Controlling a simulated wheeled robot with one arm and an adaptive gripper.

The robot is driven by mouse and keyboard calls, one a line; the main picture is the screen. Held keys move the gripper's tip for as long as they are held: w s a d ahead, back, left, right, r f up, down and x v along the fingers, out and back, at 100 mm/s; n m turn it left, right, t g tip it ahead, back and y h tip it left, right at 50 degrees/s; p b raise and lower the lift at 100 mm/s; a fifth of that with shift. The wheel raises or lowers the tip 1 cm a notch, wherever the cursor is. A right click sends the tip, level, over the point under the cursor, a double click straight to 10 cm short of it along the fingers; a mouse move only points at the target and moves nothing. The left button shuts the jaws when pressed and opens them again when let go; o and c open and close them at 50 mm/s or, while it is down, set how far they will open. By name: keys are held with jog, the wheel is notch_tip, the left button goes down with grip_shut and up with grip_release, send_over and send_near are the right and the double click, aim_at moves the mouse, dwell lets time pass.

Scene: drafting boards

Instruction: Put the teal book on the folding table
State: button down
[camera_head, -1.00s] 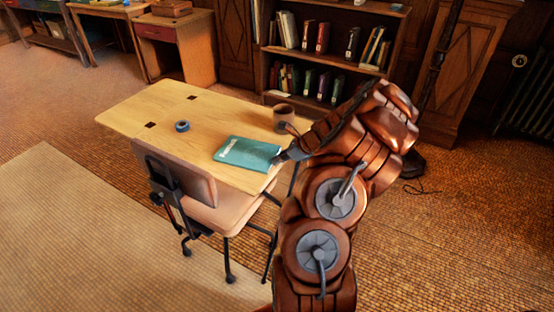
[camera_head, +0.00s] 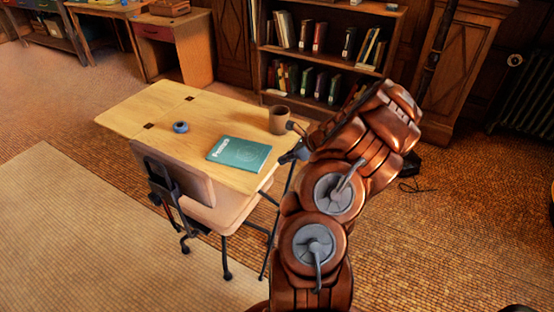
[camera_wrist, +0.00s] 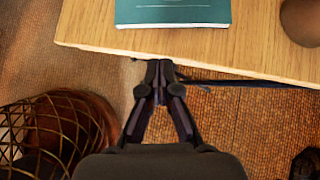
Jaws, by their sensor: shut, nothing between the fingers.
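The teal book (camera_head: 239,154) lies flat on the light wooden folding table (camera_head: 130,122), near its right end. In the wrist view the book (camera_wrist: 172,12) lies a little in from the edge of the table (camera_wrist: 100,38). My gripper (camera_head: 286,157) is beside the table's right edge, apart from the book. In the wrist view my gripper (camera_wrist: 160,68) is shut with nothing between its fingers, its tips just off the table edge. The underside of the book is hidden.
A brown mug (camera_head: 279,120) stands behind the book, and a small blue ring-shaped object (camera_head: 181,127) lies to its left. A chair (camera_head: 190,180) stands at the table's front. A bookshelf (camera_head: 330,62) is behind. A wire basket (camera_wrist: 50,130) shows below left in the wrist view.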

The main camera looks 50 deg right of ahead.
jog(key=v, duration=0.7)
jog(key=shift+s+r, duration=0.2)
jog(key=shift+d, duration=0.1)
jog(key=w+a+r+n+g+y+p, duration=0.1)
jog(key=w+a+r+n+g, duration=0.15)
jog(key=a+r+n, duration=0.65)
jog(key=w+a+r+n+g+y+p, duration=0.1)
jog(key=w+a+r+n+g+y, duration=0.15)
jog(key=a, duration=1.25)
jog(key=s+a+r+n+g+h+p, duration=0.1)
jog(key=s+a+r+n, duration=0.1)
jog(key=s+a+n, duration=0.3)
jog(key=a+r+n+g+h+p, duration=0.1)
jog(key=a+r+n, duration=0.1)
jog(key=a, duration=0.5)
jog(key=s+a+r+n+g+h+p, duration=0.1)
jog(key=s+a+r+n+h, duration=0.1)
jog(key=s+n, duration=0.4)
jog(key=s+a+r+n+g+h+p, duration=0.2)
jog(key=s+n, duration=0.4)
jog(key=s, duration=0.8)
jog(key=a+h, duration=0.1)
jog(key=a, duration=0.1)
jog(key=shift+s+a+n+p, duration=0.3)
jog(key=shift+s+a+n, duration=0.05)
jog(key=shift+a, duration=0.05)
